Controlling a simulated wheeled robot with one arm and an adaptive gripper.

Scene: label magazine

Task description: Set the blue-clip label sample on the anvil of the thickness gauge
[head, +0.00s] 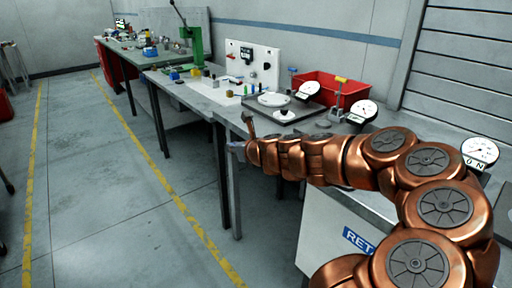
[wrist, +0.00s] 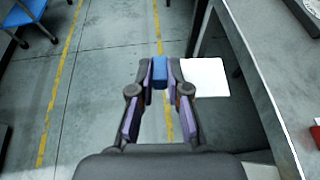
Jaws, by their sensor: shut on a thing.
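My gripper (wrist: 160,80) is shut on the blue clip (wrist: 160,71) of a label sample. The sample's white sheet (wrist: 207,77) sticks out to the right of the fingers, in the air beside the bench edge. In the head view my gripper (head: 240,148) is out past the front of the bench, and the sample cannot be made out there. Dial gauges stand on the bench: one dial (head: 309,89) by a blue-topped post, one dial (head: 364,110) by a yellow-topped post. Which is the thickness gauge, and its anvil, I cannot tell for sure.
A third dial (head: 480,152), marked N, stands at the right. A red bin (head: 322,86) is behind the gauges. A dark plate with a white disc (head: 274,99) lies on the bench. A green press (head: 194,48) stands farther left. The floor (head: 100,190) in front is clear.

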